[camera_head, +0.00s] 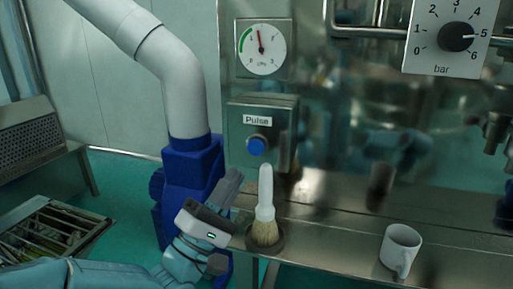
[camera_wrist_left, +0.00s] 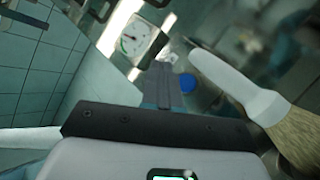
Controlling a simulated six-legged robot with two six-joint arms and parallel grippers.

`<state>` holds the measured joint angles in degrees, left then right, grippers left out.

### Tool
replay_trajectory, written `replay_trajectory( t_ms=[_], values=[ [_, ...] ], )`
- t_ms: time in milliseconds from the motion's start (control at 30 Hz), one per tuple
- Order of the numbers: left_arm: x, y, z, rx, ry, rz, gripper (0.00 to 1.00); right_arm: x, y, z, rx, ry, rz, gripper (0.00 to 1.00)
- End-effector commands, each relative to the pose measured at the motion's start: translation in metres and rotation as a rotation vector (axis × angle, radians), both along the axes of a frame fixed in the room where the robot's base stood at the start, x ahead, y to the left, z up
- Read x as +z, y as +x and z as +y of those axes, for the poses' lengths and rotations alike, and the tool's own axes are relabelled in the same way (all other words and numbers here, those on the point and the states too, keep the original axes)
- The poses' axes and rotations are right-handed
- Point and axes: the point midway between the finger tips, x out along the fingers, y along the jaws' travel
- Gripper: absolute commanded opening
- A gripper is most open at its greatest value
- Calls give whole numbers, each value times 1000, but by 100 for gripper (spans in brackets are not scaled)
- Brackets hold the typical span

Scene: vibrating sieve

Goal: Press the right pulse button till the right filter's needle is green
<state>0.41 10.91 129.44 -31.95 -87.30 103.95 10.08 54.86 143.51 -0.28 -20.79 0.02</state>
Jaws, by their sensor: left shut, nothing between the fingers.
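A blue button (camera_head: 257,146) sits on a steel box labelled "Pulse" (camera_head: 257,120). The button also shows in the left wrist view (camera_wrist_left: 187,83). Above the box is a round white gauge (camera_head: 262,50) with a green arc on its left side. Its red needle points almost straight up, near the upper end of the arc; I cannot tell if it lies on the green. The gauge also shows in the left wrist view (camera_wrist_left: 134,40). My left gripper (camera_head: 232,180) is shut and empty, below and left of the button and apart from it. My right gripper is out of view.
A white-handled brush (camera_head: 265,200) stands upright on the steel ledge (camera_head: 330,222), just right of my left gripper. A white mug (camera_head: 400,248) is farther right. A bar dial (camera_head: 456,38) is upper right. A blue-based pipe (camera_head: 188,95) stands behind my left gripper.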

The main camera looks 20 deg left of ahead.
Motion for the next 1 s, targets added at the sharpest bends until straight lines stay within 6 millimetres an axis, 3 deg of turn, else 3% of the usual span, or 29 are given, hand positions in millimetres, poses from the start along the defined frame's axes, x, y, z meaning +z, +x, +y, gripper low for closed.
replay_trajectory(
  t_ms=[167,533,733,1000],
  values=[
    [2,11,-1,1,0,1,0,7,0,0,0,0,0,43],
    [3,65,-5,0,-1,1,0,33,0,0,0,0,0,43],
    [-1,85,-5,0,-1,-1,0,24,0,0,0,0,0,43],
    [0,92,-6,0,0,0,0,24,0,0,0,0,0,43]
  ],
)
